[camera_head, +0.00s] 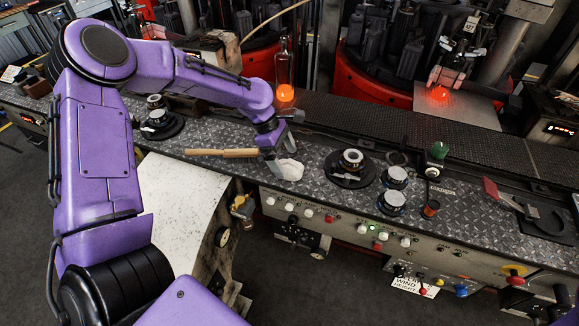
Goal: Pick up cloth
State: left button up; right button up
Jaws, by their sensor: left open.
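A small crumpled white cloth (291,170) lies on the metal tread-plate counter (320,147), near its front edge. My left gripper (283,162) reaches down from the purple arm at the left and is at the cloth. Its fingers point down, one at the cloth's left side. The gripper is open, and I cannot tell whether the fingers touch the cloth. My right gripper is not in view.
A wooden-handled tool (222,153) lies left of the cloth. A round black mould plate (350,180) and several metal rings are to its right. A clear bottle with a glowing base (284,72) stands behind. Control knobs line the panel (340,226) below.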

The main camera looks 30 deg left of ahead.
pick_arm(q)
jog(key=x, duration=0.2)
jog(key=shift+w+f, duration=0.1)
jog(key=shift+f, duration=0.3)
jog(key=shift+c, duration=0.3)
jog(key=c, duration=1.1)
jog(key=shift+r, duration=0.15)
jog(key=shift+r, duration=0.3)
notch_tip(320, 180, up, 3)
jog(key=shift+d+f, duration=0.1)
jog(key=shift+f, duration=0.05)
jog(key=s+d+r+p, duration=0.4)
jog(key=s+d+r, duration=0.3)
jog(key=s, duration=0.5)
notch_tip(320, 180, up, 2)
jog(key=shift+r, duration=0.25)
